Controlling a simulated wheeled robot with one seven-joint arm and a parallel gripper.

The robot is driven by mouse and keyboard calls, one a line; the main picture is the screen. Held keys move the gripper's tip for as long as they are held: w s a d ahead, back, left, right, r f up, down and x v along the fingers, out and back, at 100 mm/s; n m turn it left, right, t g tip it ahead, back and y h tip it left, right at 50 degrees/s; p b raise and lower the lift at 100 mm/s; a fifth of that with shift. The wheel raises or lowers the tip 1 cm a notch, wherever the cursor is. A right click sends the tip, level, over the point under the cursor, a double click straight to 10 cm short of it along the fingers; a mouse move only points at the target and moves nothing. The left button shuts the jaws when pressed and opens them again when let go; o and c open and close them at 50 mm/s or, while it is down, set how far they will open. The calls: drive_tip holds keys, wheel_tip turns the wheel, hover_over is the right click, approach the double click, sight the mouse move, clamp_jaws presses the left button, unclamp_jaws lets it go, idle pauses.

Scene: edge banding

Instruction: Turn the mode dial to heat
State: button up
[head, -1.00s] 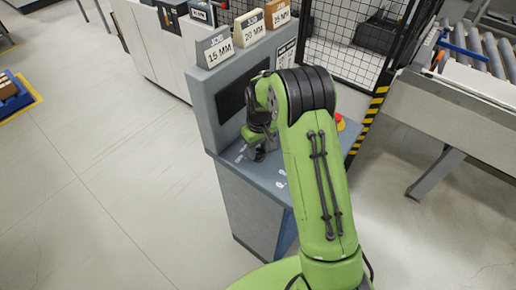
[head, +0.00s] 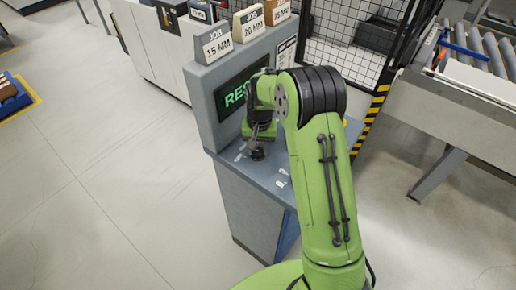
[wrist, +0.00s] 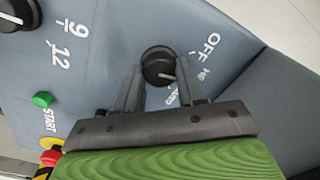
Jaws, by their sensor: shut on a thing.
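The mode dial (wrist: 155,57) is a round black knob with a white pointer line, on the grey-blue panel in the wrist view. My gripper (wrist: 160,70) has one finger on each side of the dial and is shut on it. The pointer line lies toward the right and slightly down in that view. The word OFF (wrist: 206,46) shows at upper right of the dial. Which mark the pointer meets exactly is unclear. In the head view my gripper (head: 256,153) is low over the console, and the dial is hidden.
The console screen (head: 232,97) shows green text starting RE, partly hidden by my arm. A green START button (wrist: 42,99), a red-and-yellow stop button (wrist: 50,158) and another black knob (wrist: 14,12) are on the panel. Job blocks (head: 216,42) stand on top of the console.

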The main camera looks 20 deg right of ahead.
sight(259, 151)
drive_tip(key=shift+m, duration=0.8)
drive_tip(key=o, duration=1.1)
drive_tip(key=shift+c, duration=0.2)
drive_tip(key=shift+r, duration=0.1)
wheel_tip(259, 151, up, 16)
drive_tip(key=shift+s+d+f+p, duration=0.15)
drive_tip(key=shift+d+f+p, duration=0.05)
drive_tip(key=shift+p, duration=0.25)
